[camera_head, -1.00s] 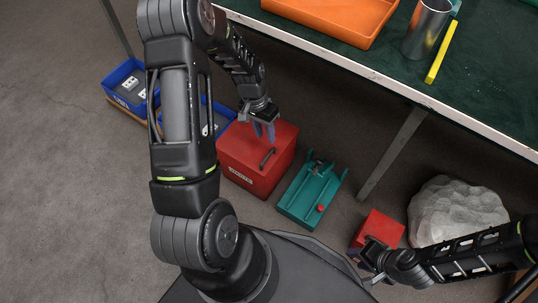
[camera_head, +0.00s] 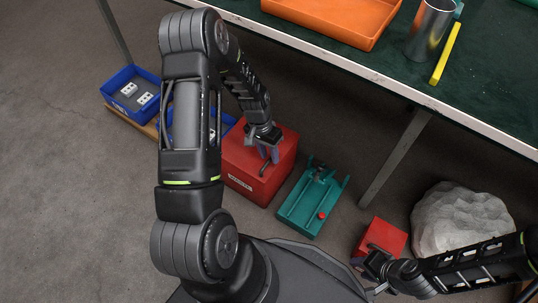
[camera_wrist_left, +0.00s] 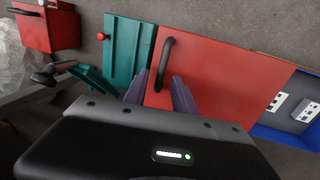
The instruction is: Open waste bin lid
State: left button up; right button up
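The waste bin (camera_head: 240,165) is a red box on the floor with a label on its front and a dark bar handle (camera_head: 264,168) on its closed lid. In the left wrist view the red lid (camera_wrist_left: 225,75) and the curved handle (camera_wrist_left: 164,65) show large. My left gripper (camera_head: 268,152) is over the lid at the handle. Its two fingers (camera_wrist_left: 159,92) are apart, with the handle's near end between them in the picture; I cannot tell whether they touch it. My right gripper (camera_head: 369,276) is low at the right, near a smaller red box; its finger opening is unclear.
A teal tray (camera_head: 312,200) with a red knob lies right of the bin. The smaller red box (camera_head: 382,236) and a pale rock (camera_head: 455,218) are further right. Blue bins (camera_head: 128,92) stand left. The green-topped table (camera_head: 480,100) is above, its leg (camera_head: 395,158) nearby.

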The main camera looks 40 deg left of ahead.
pick_arm(q)
grip_shut()
dwell(0.4)
dwell(1.1)
